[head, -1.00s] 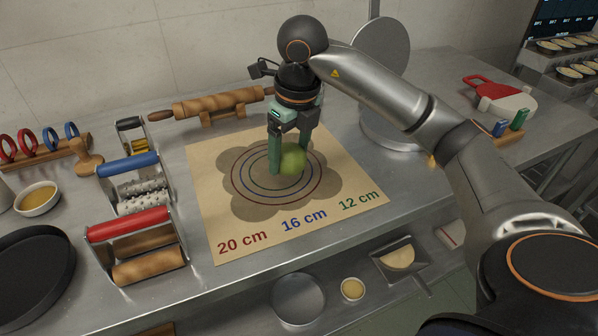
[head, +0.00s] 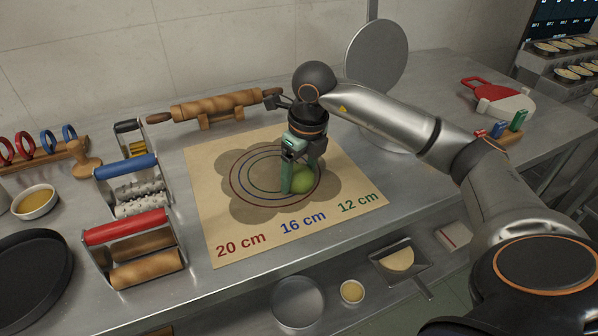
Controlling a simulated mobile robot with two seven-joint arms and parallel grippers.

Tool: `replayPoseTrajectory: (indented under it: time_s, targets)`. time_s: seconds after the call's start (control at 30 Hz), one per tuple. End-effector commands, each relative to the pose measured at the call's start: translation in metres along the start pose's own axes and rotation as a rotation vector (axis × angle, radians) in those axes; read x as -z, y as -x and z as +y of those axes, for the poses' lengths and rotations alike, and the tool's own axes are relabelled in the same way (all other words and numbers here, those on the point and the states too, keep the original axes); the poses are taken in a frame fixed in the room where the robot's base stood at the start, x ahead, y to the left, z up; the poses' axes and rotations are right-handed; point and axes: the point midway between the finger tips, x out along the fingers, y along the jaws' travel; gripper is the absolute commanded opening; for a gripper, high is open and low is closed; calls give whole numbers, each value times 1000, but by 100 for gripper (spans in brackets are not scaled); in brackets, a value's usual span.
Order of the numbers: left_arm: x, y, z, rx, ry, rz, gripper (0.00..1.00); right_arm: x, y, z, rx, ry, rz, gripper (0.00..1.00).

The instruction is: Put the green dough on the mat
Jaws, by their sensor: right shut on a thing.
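The tan mat (head: 222,225) lies flat on the steel table, with coloured circles and the labels 20 cm, 16 cm and 12 cm. My right gripper (head: 299,178) points down and is shut on the dough, low over the mat. I cannot tell whether the dough touches the mat. The far finger is partly hidden behind the dough. My left gripper is not in view.
A rolling pin (head: 215,107) on a stand lies behind the mat. A blue-handled roller (head: 128,180) and a red-handled roller (head: 133,250) stand left of it. A round steel plate (head: 377,58) stands upright behind my right arm. The mat's front area is clear.

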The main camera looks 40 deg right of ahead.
Motion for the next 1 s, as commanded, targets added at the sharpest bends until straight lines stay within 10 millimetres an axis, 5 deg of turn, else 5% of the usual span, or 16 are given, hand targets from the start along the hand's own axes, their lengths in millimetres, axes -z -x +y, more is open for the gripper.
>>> replayPoseTrajectory:
  time_s: [0.2, 0.53, 1.0]
  targets:
    - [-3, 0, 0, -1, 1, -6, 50, 0, 0, 0, 0, 0, 0, 100]
    - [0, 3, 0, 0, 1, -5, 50, -1, 6, 0, 0, -1, -2, 100]
    - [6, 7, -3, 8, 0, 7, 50, -2, 99, 0, 0, 0, -5, 100]
